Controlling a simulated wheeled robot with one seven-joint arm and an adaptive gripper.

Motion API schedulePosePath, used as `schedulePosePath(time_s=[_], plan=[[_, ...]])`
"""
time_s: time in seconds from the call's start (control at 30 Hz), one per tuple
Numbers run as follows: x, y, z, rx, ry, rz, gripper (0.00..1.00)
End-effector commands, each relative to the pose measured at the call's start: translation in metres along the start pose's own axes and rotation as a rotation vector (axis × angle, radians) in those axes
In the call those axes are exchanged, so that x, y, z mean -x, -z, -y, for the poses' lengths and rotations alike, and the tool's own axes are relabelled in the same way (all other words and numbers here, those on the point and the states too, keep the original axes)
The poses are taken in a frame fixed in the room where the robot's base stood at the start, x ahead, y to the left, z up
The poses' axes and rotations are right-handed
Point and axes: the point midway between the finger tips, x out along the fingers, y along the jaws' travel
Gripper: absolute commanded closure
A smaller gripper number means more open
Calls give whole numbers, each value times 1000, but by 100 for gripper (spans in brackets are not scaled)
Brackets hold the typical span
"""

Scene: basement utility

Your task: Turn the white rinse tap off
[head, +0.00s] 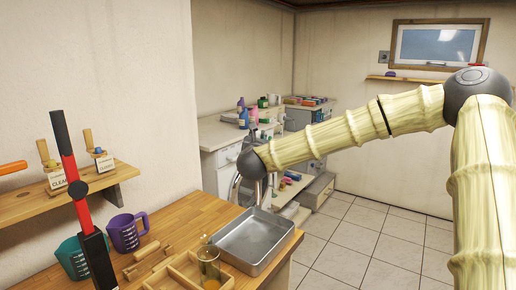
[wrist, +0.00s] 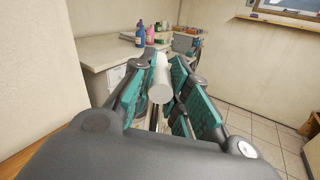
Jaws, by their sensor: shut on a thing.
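In the wrist view, the white handle of the rinse tap (wrist: 160,88) stands between the teal pads of my gripper (wrist: 166,72). The handle is a smooth white cylinder seen end-on, and my gripper is shut on it. A thin metal part shows below it between the fingers. In the head view, my gripper (head: 251,190) is at the far end of the wooden counter, just beyond the metal tray (head: 283,256). The dark wrist joint and arm hide most of the tap there, so I cannot tell how the handle is turned.
The wooden counter (head: 178,222) holds a purple jug (head: 124,234), a teal jug (head: 70,262), a wooden divided box and a glass beaker (head: 208,264). A red and black upright tool (head: 73,165) stands at left. Tiled floor (head: 375,245) is clear at right.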

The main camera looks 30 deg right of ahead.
Motion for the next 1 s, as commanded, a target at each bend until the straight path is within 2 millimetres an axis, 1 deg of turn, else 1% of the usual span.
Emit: schedulePosePath(time_s=[0.2,0.6,0.63,0.7,0.8,0.83,1.0], plan=[[-1,-3,-3,-3,49,17,100],[-1,-5,-3,-3,58,17,100],[-1,-5,-3,-3,58,17,78],[-1,-5,-3,-3,58,17,65],[-1,-5,-3,-3,58,17,63],[-1,-5,-3,-3,58,17,59],[0,-3,-4,-2,57,15,59]])
